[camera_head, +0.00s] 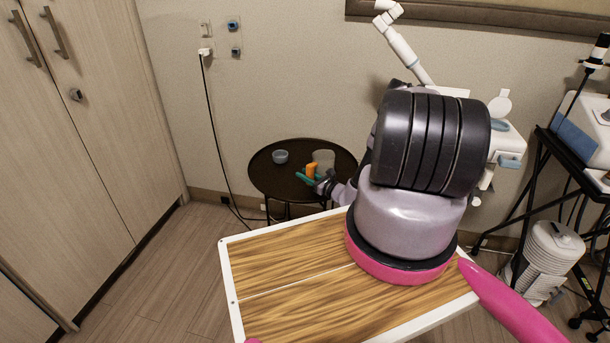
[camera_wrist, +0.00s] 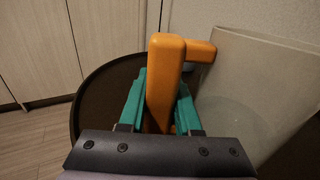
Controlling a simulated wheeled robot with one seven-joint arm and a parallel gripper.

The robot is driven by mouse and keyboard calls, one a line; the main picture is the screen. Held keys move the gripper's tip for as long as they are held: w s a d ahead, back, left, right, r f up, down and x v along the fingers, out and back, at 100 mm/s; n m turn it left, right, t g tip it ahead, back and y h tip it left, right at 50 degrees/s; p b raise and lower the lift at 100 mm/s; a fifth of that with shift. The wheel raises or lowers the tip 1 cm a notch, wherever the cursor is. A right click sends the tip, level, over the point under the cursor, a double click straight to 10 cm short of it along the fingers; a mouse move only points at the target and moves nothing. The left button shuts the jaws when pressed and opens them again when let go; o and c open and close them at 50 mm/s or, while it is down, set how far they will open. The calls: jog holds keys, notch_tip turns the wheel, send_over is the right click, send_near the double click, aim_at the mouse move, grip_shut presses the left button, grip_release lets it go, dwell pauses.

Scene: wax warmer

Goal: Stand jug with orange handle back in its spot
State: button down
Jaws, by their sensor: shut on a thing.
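The jug (camera_head: 323,158) is a clear, see-through vessel with an orange handle (camera_head: 312,170). It is at the right part of a dark round table (camera_head: 268,181). In the wrist view the orange handle (camera_wrist: 165,85) stands upright between the teal fingers of my gripper (camera_wrist: 160,100), which are shut on it. The jug's clear body (camera_wrist: 255,90) fills the right side of that view. My gripper (camera_head: 314,180) reaches in from the right in the head view. I cannot tell whether the jug's base touches the table top.
A small grey-blue bowl (camera_head: 280,157) sits on the round table, left of the jug. A wood-topped board with a white rim (camera_head: 228,275) is in front. A black cable (camera_head: 211,125) hangs from the wall outlet behind the table. Cabinets (camera_head: 90,130) stand at left.

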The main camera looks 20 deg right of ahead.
jog(key=shift+f, duration=0.35)
dwell(0.3)
jog(key=c, duration=0.5)
grip_release()
jog(key=shift+v, duration=4)
jog(key=shift+s, duration=0.1)
jog(key=v, duration=1)
jog(key=shift+s+d, duration=0.2)
jog(key=shift+s, duration=0.05)
